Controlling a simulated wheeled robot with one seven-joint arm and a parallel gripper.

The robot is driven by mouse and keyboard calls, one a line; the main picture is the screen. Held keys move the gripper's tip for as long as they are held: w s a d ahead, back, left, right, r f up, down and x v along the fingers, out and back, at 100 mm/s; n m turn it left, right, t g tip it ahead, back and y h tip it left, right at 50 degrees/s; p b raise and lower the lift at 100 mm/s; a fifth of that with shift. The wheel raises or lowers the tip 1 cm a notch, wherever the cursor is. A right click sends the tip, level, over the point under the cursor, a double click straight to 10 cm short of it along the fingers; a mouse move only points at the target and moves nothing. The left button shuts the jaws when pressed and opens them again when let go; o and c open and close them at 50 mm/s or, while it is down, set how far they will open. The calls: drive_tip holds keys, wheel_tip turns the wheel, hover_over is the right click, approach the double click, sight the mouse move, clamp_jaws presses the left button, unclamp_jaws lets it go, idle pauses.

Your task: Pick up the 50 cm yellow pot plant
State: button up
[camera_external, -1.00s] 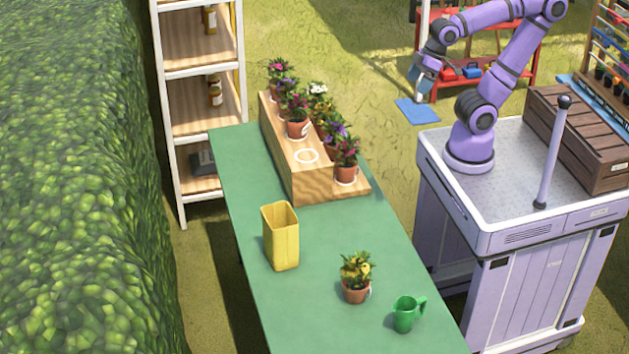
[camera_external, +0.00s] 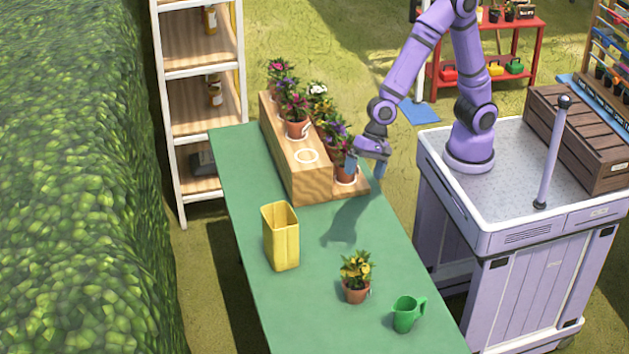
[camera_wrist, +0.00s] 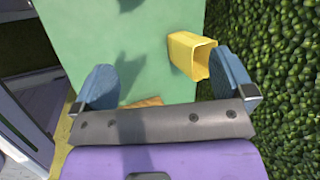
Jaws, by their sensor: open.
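The yellow-flowered pot plant (camera_external: 356,276) stands upright in a terracotta pot on the green table (camera_external: 243,190), in the front part, with a small tag on its pot. I cannot make it out in the wrist view. My gripper (camera_external: 366,167) is open and empty, in the air over the table's right edge beside the wooden stand's front end. It is well behind the yellow plant and apart from it. In the wrist view my gripper (camera_wrist: 168,85) has its two blue fingers spread wide above the green table.
A yellow bin (camera_external: 281,238) stands left of the plant and shows in the wrist view (camera_wrist: 190,55). A wooden stepped stand (camera_external: 305,182) holds several potted flowers, with one empty ring spot. A hedge (camera_external: 80,200) lies left.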

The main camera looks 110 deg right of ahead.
drive_tip(key=w+a+f+m, duration=0.3)
drive_tip(key=a+f+m, duration=0.3)
drive_tip(key=f, duration=0.6)
drive_tip(key=m+g, duration=0.1)
drive_tip(key=m, duration=0.5)
approach(354, 288)
drive_tip(key=shift+h, duration=0.5)
drive_tip(key=shift+a+x, duration=0.15)
drive_tip(key=shift+x, duration=1.4)
drive_tip(key=shift+a+x, duration=0.2)
drive_tip(key=shift+x, duration=1.3)
drive_tip(key=shift+a+x, duration=0.15)
drive_tip(key=shift+x, duration=1.4)
drive_tip(key=shift+r, duration=0.15)
drive_tip(key=c, duration=0.9)
drive_tip(key=shift+r, duration=0.1)
